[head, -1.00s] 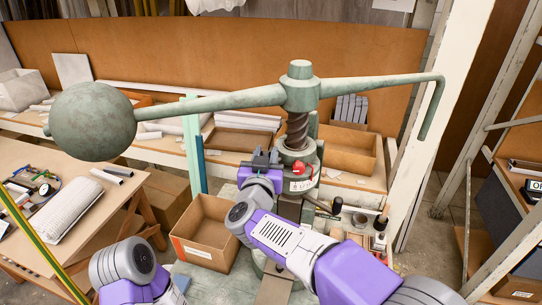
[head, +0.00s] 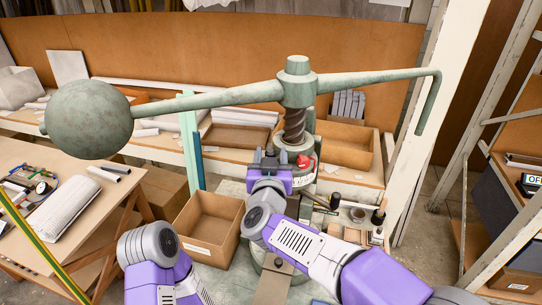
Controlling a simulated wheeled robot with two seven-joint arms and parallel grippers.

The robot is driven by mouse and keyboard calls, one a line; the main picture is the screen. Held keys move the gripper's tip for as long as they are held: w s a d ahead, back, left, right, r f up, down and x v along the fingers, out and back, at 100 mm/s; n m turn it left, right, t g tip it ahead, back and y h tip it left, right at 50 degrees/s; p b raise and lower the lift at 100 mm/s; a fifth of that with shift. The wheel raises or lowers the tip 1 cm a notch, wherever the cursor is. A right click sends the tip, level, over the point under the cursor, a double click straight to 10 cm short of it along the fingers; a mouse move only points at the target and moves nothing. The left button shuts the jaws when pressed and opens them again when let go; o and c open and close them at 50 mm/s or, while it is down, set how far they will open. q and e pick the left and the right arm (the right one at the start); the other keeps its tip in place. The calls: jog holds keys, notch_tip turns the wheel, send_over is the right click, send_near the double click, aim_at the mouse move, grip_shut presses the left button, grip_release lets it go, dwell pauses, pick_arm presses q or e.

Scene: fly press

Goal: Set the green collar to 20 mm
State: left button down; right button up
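The fly press has a grey-green head (head: 298,88) with a dark screw (head: 294,124) below it. A round grey-green collar (head: 292,143) sits around the foot of the screw; I cannot make out a scale reading. A red part (head: 304,162) is just below it, at the front. My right gripper (head: 267,160) has its dark fingers up at the left front of the collar area; contact and finger gap are unclear. My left forearm shows at the bottom left, but its gripper is outside the view.
The press arm carries a large ball weight (head: 88,118) on the left and a hanging handle (head: 428,105) on the right. An open cardboard box (head: 211,225) stands left of the press. Small bottles and tools (head: 357,215) crowd the right. A display (head: 532,184) is cut by the right edge.

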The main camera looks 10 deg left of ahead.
jog(key=s, duration=0.7)
jog(key=shift+s+d, duration=0.25)
jog(key=shift+d, duration=0.05)
